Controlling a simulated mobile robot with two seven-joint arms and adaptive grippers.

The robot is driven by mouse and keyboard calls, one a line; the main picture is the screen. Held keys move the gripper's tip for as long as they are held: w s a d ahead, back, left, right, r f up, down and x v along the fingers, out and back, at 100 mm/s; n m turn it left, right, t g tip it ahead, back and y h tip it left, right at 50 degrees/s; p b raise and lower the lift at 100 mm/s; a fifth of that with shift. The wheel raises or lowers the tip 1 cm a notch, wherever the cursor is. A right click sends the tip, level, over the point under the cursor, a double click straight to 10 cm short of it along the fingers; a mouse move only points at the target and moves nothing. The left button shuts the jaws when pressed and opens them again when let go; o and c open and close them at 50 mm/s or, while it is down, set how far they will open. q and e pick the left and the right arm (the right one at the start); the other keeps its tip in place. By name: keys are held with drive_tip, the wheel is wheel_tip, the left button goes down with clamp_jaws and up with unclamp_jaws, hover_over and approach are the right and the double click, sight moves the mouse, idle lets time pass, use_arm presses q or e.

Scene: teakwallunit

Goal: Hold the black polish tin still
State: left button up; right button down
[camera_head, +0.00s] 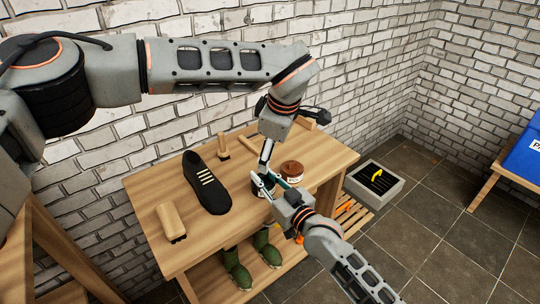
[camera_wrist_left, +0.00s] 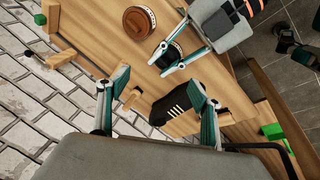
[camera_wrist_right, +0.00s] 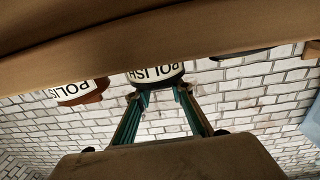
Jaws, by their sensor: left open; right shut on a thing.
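The black polish tin (camera_head: 259,189) stands on the wooden table near its front edge, partly hidden by the grippers in the head view. In the right wrist view the black tin (camera_wrist_right: 156,74) shows a white POLISH label, upside down, between the fingertips. My right gripper (camera_head: 270,184) is shut on its sides. The left wrist view also shows the tin (camera_wrist_left: 171,54) in those fingers. My left gripper (camera_wrist_left: 158,84) is open and empty above the table, close to the black tin. A brown polish tin (camera_head: 292,170) stands just behind and to the right.
A black shoe (camera_head: 207,184) and a wooden brush (camera_head: 171,221) lie on the table's left. A small wooden-handled tool (camera_head: 223,146) stands behind. Green boots (camera_head: 237,270) are on the shelf below. A grey box (camera_head: 374,185) is right of the table.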

sight(264, 178)
use_arm(q)
drive_tip(key=f+m, duration=0.3)
drive_tip(key=w+a+f+m, duration=0.1)
drive_tip(key=f+m, duration=0.2)
drive_tip(key=f, duration=0.1)
drive_tip(key=w+a+f+m, duration=0.1)
drive_tip(key=f+m, duration=0.2)
drive_tip(key=f, duration=0.1)
drive_tip(key=shift+w+f+m+t, duration=0.25)
drive_tip(key=shift+m+t, duration=0.05)
idle(0.3)
drive_tip(key=c, duration=1.1)
drive_tip(key=o, duration=1.1)
